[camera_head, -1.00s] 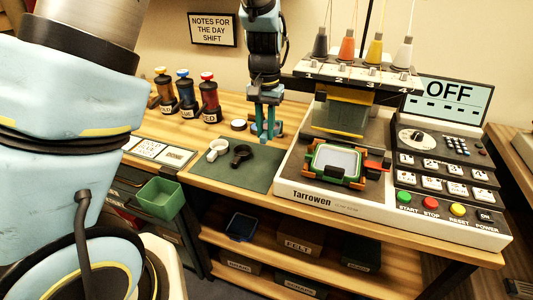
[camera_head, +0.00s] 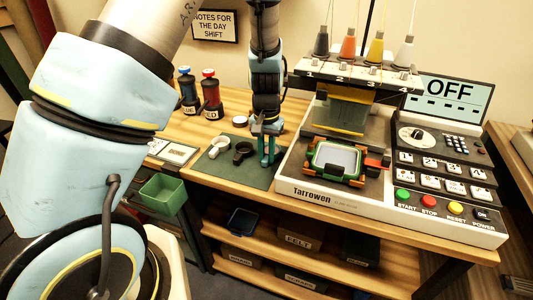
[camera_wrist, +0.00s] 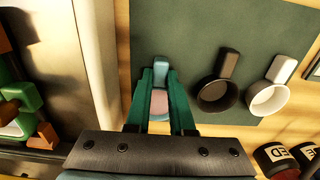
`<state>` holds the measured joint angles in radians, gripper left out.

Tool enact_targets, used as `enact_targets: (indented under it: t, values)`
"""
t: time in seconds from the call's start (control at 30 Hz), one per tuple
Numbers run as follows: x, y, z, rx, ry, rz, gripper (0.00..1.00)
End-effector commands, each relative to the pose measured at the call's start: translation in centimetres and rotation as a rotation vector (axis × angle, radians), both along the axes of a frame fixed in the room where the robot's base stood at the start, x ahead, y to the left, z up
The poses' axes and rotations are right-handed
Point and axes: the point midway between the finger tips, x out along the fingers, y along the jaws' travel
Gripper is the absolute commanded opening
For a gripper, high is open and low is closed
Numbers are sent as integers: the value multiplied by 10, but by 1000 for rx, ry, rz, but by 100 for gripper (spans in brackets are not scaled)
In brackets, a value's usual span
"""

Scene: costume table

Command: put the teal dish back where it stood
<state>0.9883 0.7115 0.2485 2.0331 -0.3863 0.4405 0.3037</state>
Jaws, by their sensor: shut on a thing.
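The teal dish shows in the wrist view (camera_wrist: 160,74) between the two teal fingers of my gripper (camera_wrist: 161,100). Its handle points to the top of that picture, and something pinkish shows in its round part. My gripper is shut on it. In the head view my gripper (camera_head: 268,157) points down over the right part of the dark green mat (camera_head: 262,178), right of a black dish (camera_head: 242,152) and a white dish (camera_head: 218,146). The dish is hard to make out there. I cannot tell whether it touches the mat.
The Tarrowen machine (camera_head: 315,193) stands close on the right of my gripper. A round white-topped thing (camera_head: 240,121) and bottles (camera_head: 211,95) stand behind on the left. A green bin (camera_head: 163,195) hangs at the table's front left.

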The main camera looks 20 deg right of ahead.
Motion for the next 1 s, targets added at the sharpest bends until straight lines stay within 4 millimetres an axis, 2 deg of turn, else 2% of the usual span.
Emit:
enact_targets:
  t: [0.03,0.07,0.33,0.67,0.77,1.0]
  values:
    - [0,0,-3,0,0,0,0]
    - [0,0,-3,0,0,0,22]
    - [0,0,-2,0,0,0,51]
    - [0,0,4,-1,-1,-1,51]
    - [0,-1,15,-3,-2,-2,51]
    - [1,-2,64,-6,-3,-2,51]
